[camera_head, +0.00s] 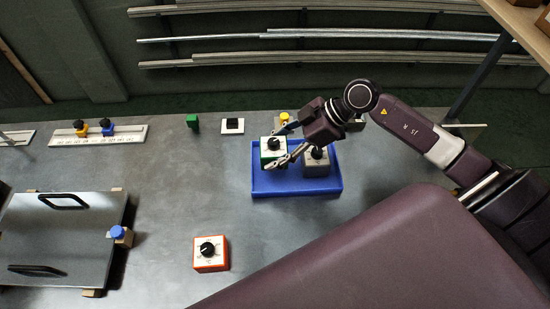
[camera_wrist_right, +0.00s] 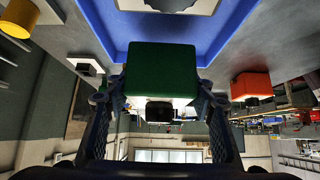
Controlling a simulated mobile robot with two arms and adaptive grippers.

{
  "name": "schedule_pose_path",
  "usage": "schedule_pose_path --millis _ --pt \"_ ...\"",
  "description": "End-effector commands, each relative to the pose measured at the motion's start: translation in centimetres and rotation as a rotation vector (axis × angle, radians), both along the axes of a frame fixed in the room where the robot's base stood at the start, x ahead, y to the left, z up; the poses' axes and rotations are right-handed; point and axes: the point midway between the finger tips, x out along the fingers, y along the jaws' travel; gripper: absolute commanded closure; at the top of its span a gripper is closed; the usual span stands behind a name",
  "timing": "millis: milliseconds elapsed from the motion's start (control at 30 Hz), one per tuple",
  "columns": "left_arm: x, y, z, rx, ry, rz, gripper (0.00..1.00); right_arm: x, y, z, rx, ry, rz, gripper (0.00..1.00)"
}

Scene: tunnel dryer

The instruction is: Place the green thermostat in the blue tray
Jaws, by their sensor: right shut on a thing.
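The green thermostat (camera_head: 268,154) is a box with green sides, a white face and a black knob. My right gripper (camera_head: 275,148) is shut on it, one finger on each side, at the left part of the blue tray (camera_head: 294,190). In the right wrist view the green thermostat (camera_wrist_right: 161,70) sits between the fingertips, with the blue tray (camera_wrist_right: 222,45) behind it. I cannot tell whether its underside touches the tray floor. My left gripper is not in view.
A grey thermostat (camera_head: 316,168) stands in the tray's right part, close to my gripper. An orange thermostat (camera_head: 210,258) stands on the table in front. A small green block (camera_head: 193,122) and a black-and-white switch (camera_head: 232,125) lie behind. A handled metal panel (camera_head: 60,235) is at left.

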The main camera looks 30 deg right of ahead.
Motion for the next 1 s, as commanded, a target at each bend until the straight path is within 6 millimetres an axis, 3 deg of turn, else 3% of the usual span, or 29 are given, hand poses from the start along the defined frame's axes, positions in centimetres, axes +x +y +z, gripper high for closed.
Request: schedule_pose_path --millis 333,600,633,767,1000 --pt "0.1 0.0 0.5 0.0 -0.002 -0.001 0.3 0.0 0.0 -4.2 0.002 0.001 -0.001 0.79" --pt "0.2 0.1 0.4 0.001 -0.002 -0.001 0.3 0.0 0.0 -4.6 -0.001 -0.002 0.001 0.79" --pt "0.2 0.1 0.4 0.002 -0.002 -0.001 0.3 0.0 0.0 -4.7 -0.001 0.0 0.001 0.47" --pt "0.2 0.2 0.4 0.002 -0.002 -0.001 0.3 0.0 0.0 -4.7 -0.001 0.0 0.001 0.32" --pt "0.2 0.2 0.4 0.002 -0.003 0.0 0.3 0.0 0.0 -4.6 -0.001 0.0 0.001 0.32"
